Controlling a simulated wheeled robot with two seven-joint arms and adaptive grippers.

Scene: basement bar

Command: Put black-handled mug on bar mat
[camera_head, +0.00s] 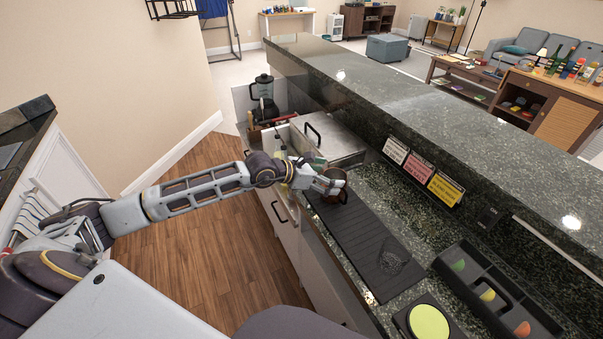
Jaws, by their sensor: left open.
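A dark brown mug (335,175) stands or hangs at the far end of the black bar mat (360,238). My left gripper (331,189) is open right at the mug, its fingers overlapping the mug's near side. The gripper hides part of the mug, and I cannot make out its handle clearly. I cannot tell whether the mug's base touches the mat. The mat lies lengthwise along the lower granite counter. My right gripper is not in view.
A dark wire-like round item (392,262) lies on the mat's near half. A compartment tray (462,262) with fruit pieces and a yellow-topped round item (428,322) are nearer right. A metal lid (338,146) with handle lies beyond the mat. The raised bar ledge (430,120) bounds the right side.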

